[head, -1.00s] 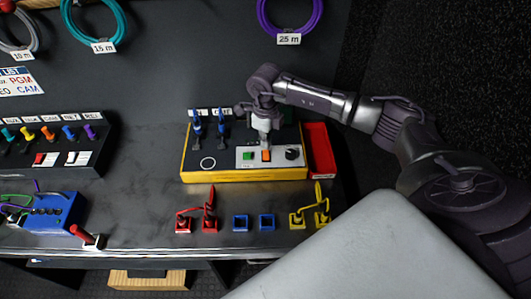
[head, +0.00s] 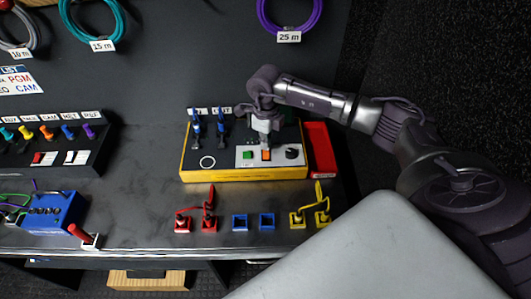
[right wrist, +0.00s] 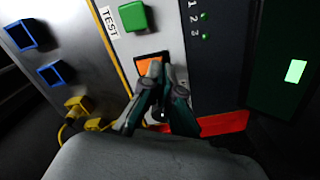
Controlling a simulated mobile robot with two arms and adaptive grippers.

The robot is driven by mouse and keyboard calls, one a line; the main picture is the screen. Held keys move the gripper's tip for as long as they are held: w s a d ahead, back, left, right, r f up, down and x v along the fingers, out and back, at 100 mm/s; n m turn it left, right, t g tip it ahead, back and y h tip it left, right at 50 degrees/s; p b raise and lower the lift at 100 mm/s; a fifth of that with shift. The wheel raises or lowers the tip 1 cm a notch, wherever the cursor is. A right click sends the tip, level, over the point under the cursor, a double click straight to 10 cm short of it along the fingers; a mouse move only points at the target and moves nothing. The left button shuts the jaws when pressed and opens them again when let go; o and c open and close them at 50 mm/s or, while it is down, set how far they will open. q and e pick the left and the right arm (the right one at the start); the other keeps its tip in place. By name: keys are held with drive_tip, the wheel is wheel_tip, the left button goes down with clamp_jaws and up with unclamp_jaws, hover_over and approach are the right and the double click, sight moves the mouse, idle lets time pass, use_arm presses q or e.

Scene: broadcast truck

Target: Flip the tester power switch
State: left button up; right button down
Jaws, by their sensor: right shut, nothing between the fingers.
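The tester (head: 190,176) is a box with a yellow rim on the bench in the head view. Its light panel carries a green button (head: 247,155), an orange switch (head: 266,155) and a black knob (head: 292,152). In the right wrist view the green button (right wrist: 132,15) is labelled TEST, and the orange switch (right wrist: 148,59) is beside it. My right gripper (head: 264,143) is shut and empty, pointing down at the orange switch. Its fingertips (right wrist: 153,69) cover part of the switch; whether they touch it I cannot tell. My left gripper is out of view.
A red tray (head: 323,170) stands against the tester's right side. Blue-handled plugs (head: 196,126) stand on the tester's left part. Red (head: 209,222), blue (head: 240,222) and yellow (head: 322,215) sockets line the front. A blue box (head: 62,208) and switch panel (head: 95,158) are at left.

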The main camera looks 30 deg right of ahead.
drive_tip(key=shift+f+b, duration=0.55)
drive_tip(key=shift+f, duration=0.2)
drive_tip(key=shift+r, duration=0.15)
drive_tip(key=shift+r+p, duration=2.2)
drive_tip(key=shift+r, duration=1.25)
